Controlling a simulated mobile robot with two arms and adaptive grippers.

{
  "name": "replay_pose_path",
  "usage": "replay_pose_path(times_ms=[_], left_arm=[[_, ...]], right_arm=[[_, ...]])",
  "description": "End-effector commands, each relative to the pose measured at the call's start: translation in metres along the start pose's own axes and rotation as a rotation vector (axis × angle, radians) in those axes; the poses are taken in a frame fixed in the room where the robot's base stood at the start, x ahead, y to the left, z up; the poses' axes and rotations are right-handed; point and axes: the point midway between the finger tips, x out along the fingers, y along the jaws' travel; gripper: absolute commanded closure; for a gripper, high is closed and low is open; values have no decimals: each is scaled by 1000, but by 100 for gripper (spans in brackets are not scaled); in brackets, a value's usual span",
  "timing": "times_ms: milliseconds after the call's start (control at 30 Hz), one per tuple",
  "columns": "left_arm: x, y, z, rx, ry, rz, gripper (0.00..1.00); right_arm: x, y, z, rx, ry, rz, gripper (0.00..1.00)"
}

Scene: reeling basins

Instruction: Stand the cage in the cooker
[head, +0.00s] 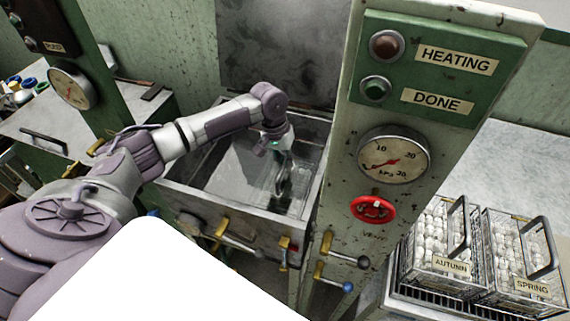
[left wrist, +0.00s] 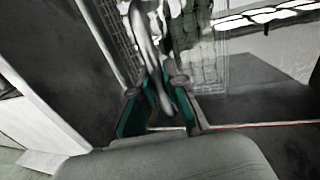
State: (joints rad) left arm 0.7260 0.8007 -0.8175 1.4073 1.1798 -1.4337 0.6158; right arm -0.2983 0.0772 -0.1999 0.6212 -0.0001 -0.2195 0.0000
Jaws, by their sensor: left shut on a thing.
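My left gripper (head: 281,170) reaches down into the cooker (head: 222,196), an open grey metal basin. In the left wrist view the gripper (left wrist: 160,104) is shut on the grey handle (left wrist: 148,45) of a wire cage (left wrist: 208,65). Pale, cocoon-like lumps show behind the cage's mesh. In the head view the held cage cannot be made out clearly inside the basin, so I cannot tell whether it touches the floor. My right gripper is not in view.
Two wire cages of white cocoons, labelled AUTUMN (head: 443,240) and SPRING (head: 520,250), stand on a rack at the right.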

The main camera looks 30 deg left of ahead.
Motion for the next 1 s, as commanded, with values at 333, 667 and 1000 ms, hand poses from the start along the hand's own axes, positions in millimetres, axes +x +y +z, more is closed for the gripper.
replay_pose_path(times_ms=[333, 667, 1000], left_arm=[[14, -3, -1, 0, 4, 0, 100], [17, -4, 0, 0, 1, -1, 64], [14, -3, -1, 0, 3, -1, 64]], right_arm=[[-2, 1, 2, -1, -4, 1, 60], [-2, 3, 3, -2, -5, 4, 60], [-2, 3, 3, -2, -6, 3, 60]])
